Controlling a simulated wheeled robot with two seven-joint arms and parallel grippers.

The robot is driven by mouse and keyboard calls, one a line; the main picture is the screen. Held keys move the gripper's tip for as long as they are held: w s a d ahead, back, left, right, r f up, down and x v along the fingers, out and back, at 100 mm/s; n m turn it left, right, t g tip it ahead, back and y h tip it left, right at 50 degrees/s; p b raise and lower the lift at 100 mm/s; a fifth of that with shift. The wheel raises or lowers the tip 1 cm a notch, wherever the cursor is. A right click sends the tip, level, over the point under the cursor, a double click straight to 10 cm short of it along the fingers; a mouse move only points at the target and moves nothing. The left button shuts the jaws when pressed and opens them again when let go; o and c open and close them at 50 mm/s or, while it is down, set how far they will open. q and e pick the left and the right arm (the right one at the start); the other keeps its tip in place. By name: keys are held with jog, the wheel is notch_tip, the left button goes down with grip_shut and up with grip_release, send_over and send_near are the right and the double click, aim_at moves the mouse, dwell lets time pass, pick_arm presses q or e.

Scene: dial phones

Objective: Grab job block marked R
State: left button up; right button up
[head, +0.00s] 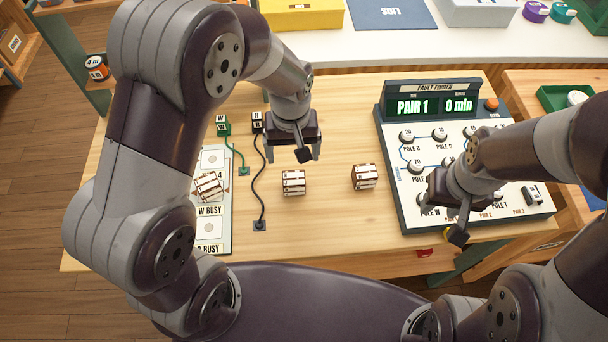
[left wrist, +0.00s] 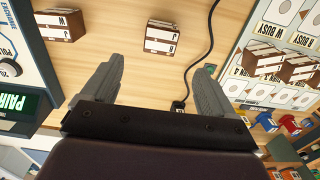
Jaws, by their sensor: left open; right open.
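Several brown-and-white job blocks are in view. One block (head: 293,183) lies on the bare table, in front of my left gripper. It also shows in the left wrist view (left wrist: 162,37), beyond the fingertips; I cannot read its letters surely. Another block (head: 365,177) lies to its right; in the left wrist view it (left wrist: 62,24) seems to bear a W. A block (head: 209,186) sits on the board at left; the left wrist view shows two there. My left gripper (head: 294,153) is open, empty and above the table. My right gripper (head: 450,214) is open over the fault-finder panel.
The fault-finder panel (head: 408,165) reads PAIR 1 and 0 min. A white board (head: 213,245) marked W BUSY lies at left, partly behind my left arm. A green-corded plug (head: 222,126) and a black-corded plug (head: 257,122) stand near it. The table's middle is otherwise clear.

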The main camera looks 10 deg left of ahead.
aim_at(293, 178)
pick_arm(q)
jog(key=f, duration=1)
jog(key=shift+s+f, duration=0.25)
jog(key=shift+f, duration=0.15)
jog(key=shift+w+f, duration=0.1)
jog(key=shift+f, duration=0.4)
jog(key=c, duration=1.1)
